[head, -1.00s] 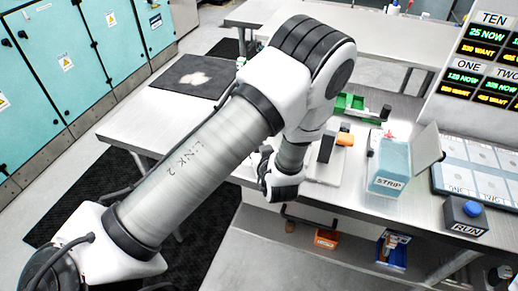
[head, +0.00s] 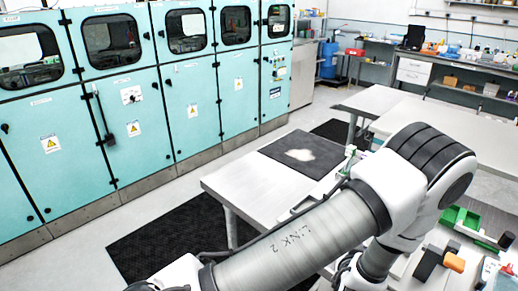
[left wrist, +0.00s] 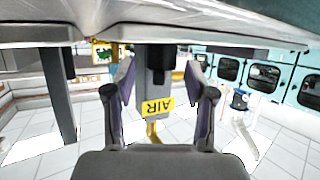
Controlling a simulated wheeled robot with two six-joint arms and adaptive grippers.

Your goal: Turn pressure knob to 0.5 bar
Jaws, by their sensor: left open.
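In the left wrist view a grey upright unit (left wrist: 155,58) hangs below a metal surface, with a dark knob-like part (left wrist: 168,76) and a yellow AIR label (left wrist: 157,106). I cannot tell for sure whether the dark part is the pressure knob, and no scale or reading is legible. My left gripper (left wrist: 162,80) is open; its two fingers stand on either side of the unit in the picture, with no clear contact. In the head view my left arm covers the lower right, and its fingers are hidden. My right gripper is not in view.
Teal cabinets (head: 185,105) line the left. A steel table (head: 240,190) carries a dark mat (head: 285,165). A green holder (head: 462,222) and an orange-and-black item (head: 430,262) lie at the right. In the wrist view a dark post (left wrist: 58,95) stands left of the gripper.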

